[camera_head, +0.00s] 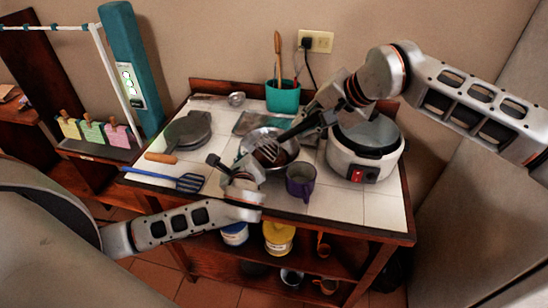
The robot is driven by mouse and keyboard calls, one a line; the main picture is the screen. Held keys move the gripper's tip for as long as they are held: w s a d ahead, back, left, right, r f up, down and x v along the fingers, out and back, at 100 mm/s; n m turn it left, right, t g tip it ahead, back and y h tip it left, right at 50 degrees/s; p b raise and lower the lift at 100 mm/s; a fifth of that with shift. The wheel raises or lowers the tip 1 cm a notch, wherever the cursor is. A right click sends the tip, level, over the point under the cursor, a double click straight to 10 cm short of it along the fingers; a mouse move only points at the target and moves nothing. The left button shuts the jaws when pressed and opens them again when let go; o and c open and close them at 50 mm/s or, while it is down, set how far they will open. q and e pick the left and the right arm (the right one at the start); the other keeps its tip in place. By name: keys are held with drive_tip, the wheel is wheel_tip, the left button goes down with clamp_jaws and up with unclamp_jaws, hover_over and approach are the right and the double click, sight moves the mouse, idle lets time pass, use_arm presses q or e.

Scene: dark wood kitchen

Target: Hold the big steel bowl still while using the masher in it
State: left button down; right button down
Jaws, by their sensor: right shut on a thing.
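The big steel bowl (247,139) stands on the white-tiled table top, with dark reddish-brown contents. My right gripper (308,122) reaches in from the upper right and is shut on the masher, above the bowl's right side. The masher's dark slotted head (268,151) shows inside the bowl; whether it touches the contents is unclear. My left gripper (228,161) is at the bowl's near left side, its dark fingers spread apart. One finger is close to the rim; contact cannot be told. The arms hide part of the bowl's near and right sides.
A purple mug (301,182) stands close right of the bowl, and a white cooker (365,152) further right. A blue spatula (189,182) and a dark pan (187,133) lie left.

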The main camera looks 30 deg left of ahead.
drive_tip(key=shift+f, duration=0.2)
drive_tip(key=shift+f, duration=0.35)
drive_tip(key=shift+f, duration=0.95)
drive_tip(key=shift+r, duration=1.5)
drive_tip(key=shift+f, duration=1.6)
drive_tip(key=shift+r, duration=1.6)
drive_tip(key=shift+f, duration=1)
drive_tip(key=shift+f, duration=0.7)
